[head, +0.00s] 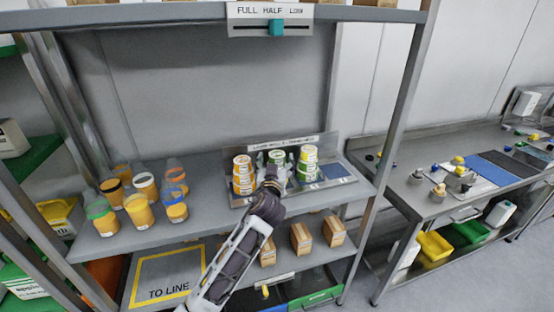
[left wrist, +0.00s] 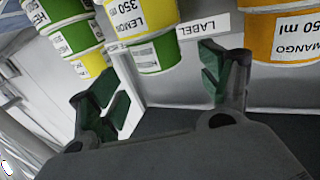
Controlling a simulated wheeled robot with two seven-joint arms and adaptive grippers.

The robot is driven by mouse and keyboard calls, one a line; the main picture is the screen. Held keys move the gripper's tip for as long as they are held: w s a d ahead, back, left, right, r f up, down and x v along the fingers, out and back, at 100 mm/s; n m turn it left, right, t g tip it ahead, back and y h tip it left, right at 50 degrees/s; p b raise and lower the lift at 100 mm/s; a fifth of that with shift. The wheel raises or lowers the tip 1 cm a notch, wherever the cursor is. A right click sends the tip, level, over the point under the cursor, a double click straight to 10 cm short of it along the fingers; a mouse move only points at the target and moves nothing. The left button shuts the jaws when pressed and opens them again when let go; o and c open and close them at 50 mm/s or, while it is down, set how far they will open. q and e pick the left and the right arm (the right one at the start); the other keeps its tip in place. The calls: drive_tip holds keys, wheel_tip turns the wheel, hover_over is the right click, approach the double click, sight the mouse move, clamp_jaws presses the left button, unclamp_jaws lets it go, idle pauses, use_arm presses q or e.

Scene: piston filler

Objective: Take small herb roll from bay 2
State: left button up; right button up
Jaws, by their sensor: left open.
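Three stacks of label rolls stand in a metal rack (head: 340,150) on the shelf. The left stack (head: 242,175) is orange and yellow, and the right stack (head: 308,165) is yellow and green. The middle stack has a green-banded roll (head: 277,157) on top; its lower part is hidden by my gripper. In the left wrist view, seen upside down, a green roll (left wrist: 155,55) adjoins a yellow roll marked LEMON 350 ml (left wrist: 138,17). A MANGO roll (left wrist: 285,38) is at right. My left gripper (head: 271,178) (left wrist: 160,95) is open and empty before the middle stack.
Several orange-filled jars (head: 140,210) stand on the shelf at left. Brown boxes (head: 302,238) and a TO LINE area (head: 165,278) are on the lower shelf. A FULL HALF LOW slider (head: 277,25) hangs above. A steel bench (head: 430,195) stands at right.

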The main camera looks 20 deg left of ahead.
sight(276, 159)
use_arm(q)
drive_tip(key=shift+x, duration=0.8)
drive_tip(key=shift+w+a+p, duration=0.15)
drive_tip(key=shift+w+p, duration=0.2)
drive_tip(key=shift+w, duration=0.3)
drive_tip(key=shift+w+f, duration=0.1)
drive_tip(key=shift+w, duration=0.25)
use_arm(e)
drive_tip(key=shift+s+a+r, duration=0.1)
drive_tip(key=shift+a+r, duration=0.3)
drive_tip(key=shift+a, duration=0.45)
use_arm(q)
drive_tip(key=c, duration=1.2)
use_arm(e)
drive_tip(key=shift+d, duration=0.7)
